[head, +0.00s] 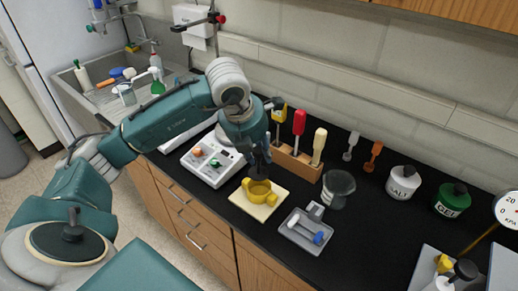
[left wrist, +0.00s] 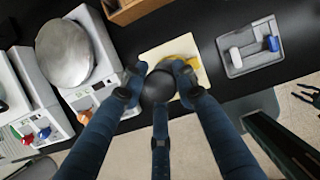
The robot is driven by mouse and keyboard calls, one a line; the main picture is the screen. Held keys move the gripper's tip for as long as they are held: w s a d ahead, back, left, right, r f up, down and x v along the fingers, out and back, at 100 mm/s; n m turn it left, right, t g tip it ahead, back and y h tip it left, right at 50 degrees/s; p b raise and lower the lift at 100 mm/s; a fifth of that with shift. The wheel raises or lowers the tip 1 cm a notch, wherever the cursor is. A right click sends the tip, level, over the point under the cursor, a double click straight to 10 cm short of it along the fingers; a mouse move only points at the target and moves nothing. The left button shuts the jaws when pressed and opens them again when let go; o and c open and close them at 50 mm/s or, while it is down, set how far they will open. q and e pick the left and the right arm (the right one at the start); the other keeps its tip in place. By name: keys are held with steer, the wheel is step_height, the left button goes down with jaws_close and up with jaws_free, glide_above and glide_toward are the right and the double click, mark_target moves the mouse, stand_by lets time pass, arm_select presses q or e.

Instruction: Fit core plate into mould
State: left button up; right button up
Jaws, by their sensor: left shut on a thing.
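A yellow mould (head: 260,189) with rounded lugs at its sides sits on a cream board (head: 241,205) on the black bench. My left gripper (head: 262,170) points down just above it. In the left wrist view my left gripper (left wrist: 158,82) is shut on a dark round piece (left wrist: 158,90), which I take to be the core plate or its knob. The yellow mould (left wrist: 184,50) shows behind the fingers there, partly covered. I cannot tell whether the held piece touches the mould. My right gripper is not clearly in view.
A grey tray (head: 289,236) with a white and a blue piece stands right of the board. A beaker (head: 338,188) and a wooden tool rack (head: 296,163) stand behind. A white scale (head: 203,169) is to the left.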

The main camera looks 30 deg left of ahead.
mark_target(258, 169)
arm_select(q)
steer(key=shift+f+b, duration=2.05)
steer(key=shift+f, duration=1.75)
arm_select(e)
step_height(258, 169, down, 5)
steer(key=shift+r, duration=0.2)
arm_select(q)
steer(key=o, duration=1.2)
steer(key=shift+o, duration=0.2)
arm_select(e)
steer(key=shift+s, duration=0.1)
arm_select(q)
step_height(258, 169, up, 7)
steer(key=p, duration=0.4)
arm_select(e)
step_height(258, 169, up, 4)
